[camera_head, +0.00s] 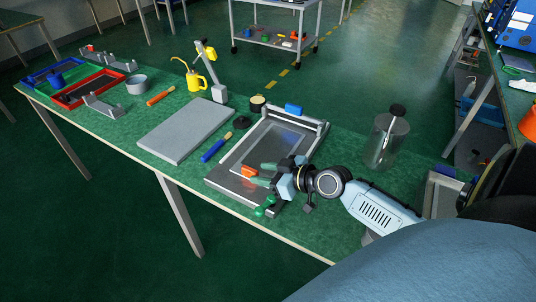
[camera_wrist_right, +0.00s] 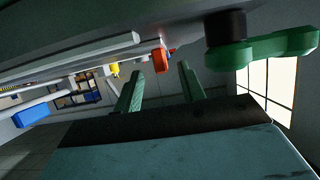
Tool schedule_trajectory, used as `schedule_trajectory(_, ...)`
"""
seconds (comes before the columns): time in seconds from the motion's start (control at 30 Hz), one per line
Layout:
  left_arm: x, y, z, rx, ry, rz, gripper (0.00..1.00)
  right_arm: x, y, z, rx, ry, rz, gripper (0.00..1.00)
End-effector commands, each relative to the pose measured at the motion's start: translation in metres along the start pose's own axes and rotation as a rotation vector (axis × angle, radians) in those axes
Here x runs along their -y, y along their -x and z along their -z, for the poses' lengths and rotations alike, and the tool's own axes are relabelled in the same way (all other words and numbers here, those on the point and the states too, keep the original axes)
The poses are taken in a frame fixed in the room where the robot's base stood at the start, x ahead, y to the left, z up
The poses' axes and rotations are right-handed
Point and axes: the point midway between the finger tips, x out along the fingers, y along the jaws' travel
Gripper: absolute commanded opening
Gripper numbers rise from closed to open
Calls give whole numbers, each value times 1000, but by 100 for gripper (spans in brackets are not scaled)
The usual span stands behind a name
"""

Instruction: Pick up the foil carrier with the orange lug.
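The foil carrier (camera_head: 276,151) is a flat, shiny sheet in a pale frame. It lies on the bed of the grey press (camera_head: 222,183). Its orange lug (camera_head: 249,171) sticks up at the near left side. In the right wrist view the orange lug (camera_wrist_right: 161,60) shows beyond the gap between my fingers. My right gripper (camera_head: 262,173) is open, its two green fingers pointing at the lug, tips just short of it. No contact shows. The fingers also show apart and empty in the right wrist view (camera_wrist_right: 158,85). My left gripper is not in view.
Green knobs (camera_head: 264,206) stand at the press's near corner, close below my right gripper. A blue-handled tool (camera_head: 214,151) and a grey plate (camera_head: 186,131) lie left of the press. A glass jar (camera_head: 386,143) stands to the right, behind my right arm.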

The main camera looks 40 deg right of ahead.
Motion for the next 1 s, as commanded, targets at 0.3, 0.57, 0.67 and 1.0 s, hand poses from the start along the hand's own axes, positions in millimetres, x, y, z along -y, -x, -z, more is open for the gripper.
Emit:
schedule_trajectory(0.3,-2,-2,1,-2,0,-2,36,1,-42,3,-1,-3,-1,40)
schedule_trajectory(0.57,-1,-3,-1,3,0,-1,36,2,-50,3,1,-1,1,40)
schedule_trajectory(0.67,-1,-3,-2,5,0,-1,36,2,-50,3,1,-1,0,37)
schedule_trajectory(1.0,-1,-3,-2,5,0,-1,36,2,-50,3,0,-1,0,0)
